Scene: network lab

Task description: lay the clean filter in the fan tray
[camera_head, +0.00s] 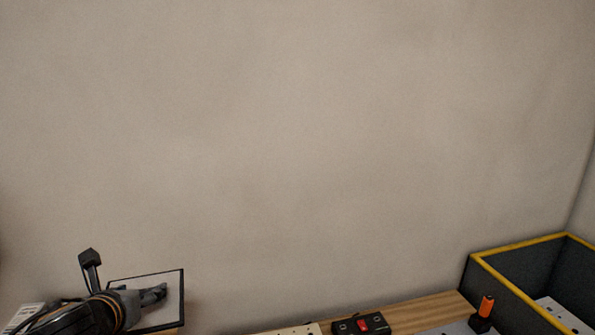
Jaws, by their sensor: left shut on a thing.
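My left gripper (156,294) comes in at the lower left and is shut on a thin white panel with a dark frame, which looks like the clean filter (172,285). The panel is tilted, and the gripper and arm cover part of it. I cannot make out a fan tray in this view. My right gripper is not in view.
A wooden bench top (425,308) shows along the bottom edge. On it are a black box with a red switch (362,324), a cream perforated strip (300,330) and an orange-and-black item (484,314). A dark, yellow-rimmed bin (520,243) stands right. A plain wall fills the back.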

